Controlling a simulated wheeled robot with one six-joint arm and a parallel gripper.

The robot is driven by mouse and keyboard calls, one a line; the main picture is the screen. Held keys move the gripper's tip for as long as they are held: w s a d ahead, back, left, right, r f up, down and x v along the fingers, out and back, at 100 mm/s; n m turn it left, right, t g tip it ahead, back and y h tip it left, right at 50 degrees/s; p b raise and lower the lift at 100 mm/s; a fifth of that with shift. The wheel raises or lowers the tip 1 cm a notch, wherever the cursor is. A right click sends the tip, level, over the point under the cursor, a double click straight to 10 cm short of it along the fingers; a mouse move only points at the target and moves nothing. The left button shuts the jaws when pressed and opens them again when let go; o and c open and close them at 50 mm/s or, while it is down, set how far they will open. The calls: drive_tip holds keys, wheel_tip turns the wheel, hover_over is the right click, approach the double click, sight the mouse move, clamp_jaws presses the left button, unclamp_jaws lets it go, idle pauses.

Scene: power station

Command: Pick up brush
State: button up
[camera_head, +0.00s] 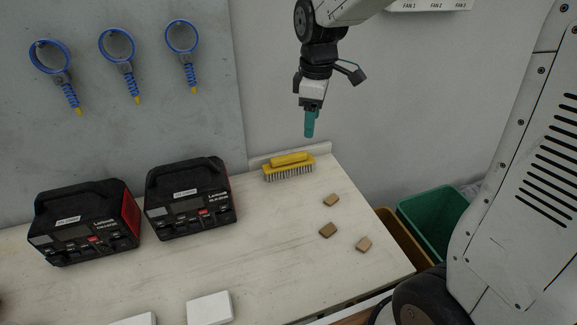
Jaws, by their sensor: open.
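The brush (289,168) has a yellow back and handle and dark bristles. It lies bristles down near the back right corner of the white table, close to the wall. My gripper (309,133) hangs above the table, pointing down, a little right of the brush in the picture and apart from it. Its teal fingers overlap in this view, so the gap between them is hidden. Nothing shows held in it.
Two black devices (88,222) (190,196) stand left of the brush. Several small brown blocks (328,230) lie to the right. White boxes (210,308) sit at the front edge. A green bin (437,215) stands beyond the table's right side. The table's middle is clear.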

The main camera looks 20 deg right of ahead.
drive_tip(key=w+a+f+n, duration=0.1)
drive_tip(key=w+f+n, duration=0.4)
drive_tip(key=w+f, duration=0.4)
drive_tip(key=n, duration=0.1)
hover_over(289, 155)
drive_tip(key=shift+g, duration=0.3)
wheel_tip(289, 155, down, 5)
drive_tip(key=shift+a+r, duration=0.1)
drive_tip(key=shift+a, duration=0.05)
wheel_tip(289, 155, down, 3)
drive_tip(key=shift+r+n, duration=0.1)
drive_tip(key=shift+n, duration=0.2)
wheel_tip(289, 155, down, 5)
drive_tip(key=shift+f, duration=0.15)
drive_tip(key=c, duration=0.9)
